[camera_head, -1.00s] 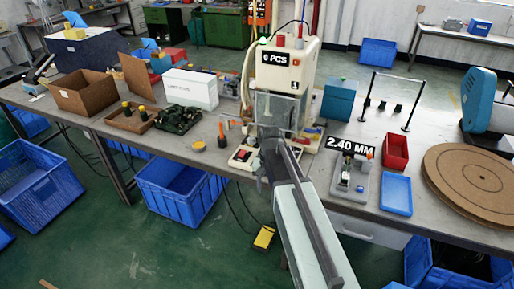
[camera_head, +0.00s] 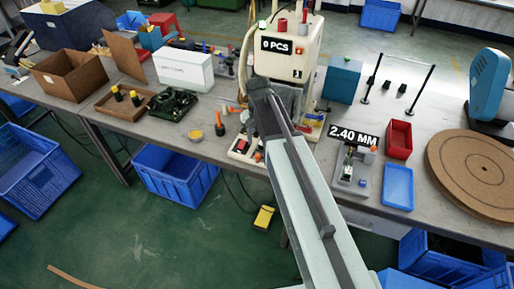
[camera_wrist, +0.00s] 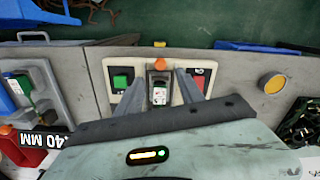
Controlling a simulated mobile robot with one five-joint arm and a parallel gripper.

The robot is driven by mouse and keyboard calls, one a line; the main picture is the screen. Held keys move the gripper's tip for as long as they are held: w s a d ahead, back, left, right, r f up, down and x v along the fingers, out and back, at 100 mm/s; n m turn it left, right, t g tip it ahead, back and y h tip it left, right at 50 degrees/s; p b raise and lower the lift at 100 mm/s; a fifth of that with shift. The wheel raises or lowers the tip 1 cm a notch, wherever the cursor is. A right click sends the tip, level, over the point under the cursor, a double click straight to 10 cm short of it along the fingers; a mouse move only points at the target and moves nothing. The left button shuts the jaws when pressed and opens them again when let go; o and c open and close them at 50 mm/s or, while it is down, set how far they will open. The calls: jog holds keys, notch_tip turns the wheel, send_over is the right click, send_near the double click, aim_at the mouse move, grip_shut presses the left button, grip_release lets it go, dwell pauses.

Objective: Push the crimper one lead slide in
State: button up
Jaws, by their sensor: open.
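The cream machine with the "0 PCS" sign (camera_head: 290,72) stands at the table's back middle; I take it as the crimper. My arm covers its lower front. In the wrist view its cream base shows a green button (camera_wrist: 120,82) and a red button (camera_wrist: 199,74). Between them is a dark slot with a small slide (camera_wrist: 159,92) and an orange knob (camera_wrist: 160,63) at its outer end. My gripper (camera_wrist: 160,76) is open, one finger on each side of the slide. Contact cannot be told. The fingertips are hidden in the head view.
A grey fixture labelled "2.40 MM" (camera_head: 353,172), a red bin (camera_head: 399,140) and a blue tray (camera_head: 398,187) lie to the right. A yellow round pot (camera_head: 196,135) and a black-green tangle (camera_head: 173,103) lie to the left. The table's front edge is close.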

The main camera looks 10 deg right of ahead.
aim_at(258, 154)
notch_tip(258, 154, down, 8)
jog(key=b, duration=0.8)
jog(key=shift+r, duration=0.1)
grip_shut()
dwell(0.8)
